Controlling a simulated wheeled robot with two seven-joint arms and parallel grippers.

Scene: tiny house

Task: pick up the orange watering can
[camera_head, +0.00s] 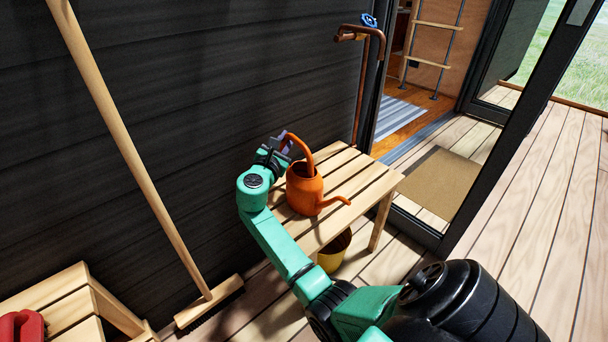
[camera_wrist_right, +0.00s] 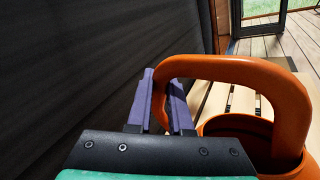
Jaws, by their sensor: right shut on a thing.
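The orange watering can (camera_head: 304,190) stands upright on a slatted wooden bench (camera_head: 352,172), its spout pointing right. My right gripper (camera_head: 284,143) is at the top of the can's looped handle, on the wall side. In the right wrist view, the purple fingers of the right gripper (camera_wrist_right: 163,100) are shut on the handle of the watering can (camera_wrist_right: 240,70). The can's open top shows below the handle. Whether the can's base touches the bench is hard to tell. My left gripper is not in view.
A dark plank wall (camera_head: 220,80) runs close behind the bench. A broom (camera_head: 140,170) leans on it at left. A yellow pot (camera_head: 333,256) is under the bench. A copper pipe with a blue valve (camera_head: 368,20) stands behind. Open deck (camera_head: 530,210) lies right.

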